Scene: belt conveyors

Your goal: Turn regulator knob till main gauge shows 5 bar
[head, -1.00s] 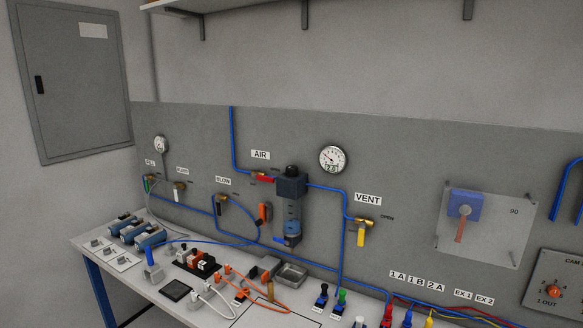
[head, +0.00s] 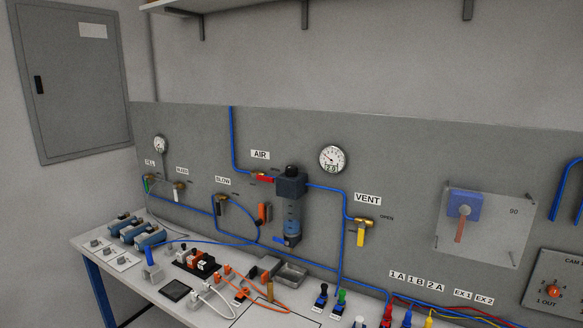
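The main gauge (head: 332,159) is a round white dial on the grey panel, right of the AIR label. The black regulator knob (head: 292,170) stands on top of the block. Nothing touches the knob. Neither of my grippers is in view.
A red-handled AIR valve (head: 264,177) is left of the regulator. A yellow-handled VENT valve (head: 361,231) is to its right. Blue hoses (head: 344,210) run along the panel. The bench (head: 215,311) below holds cylinders, fittings, cables and a metal tray (head: 291,274). A shelf (head: 230,5) hangs above.

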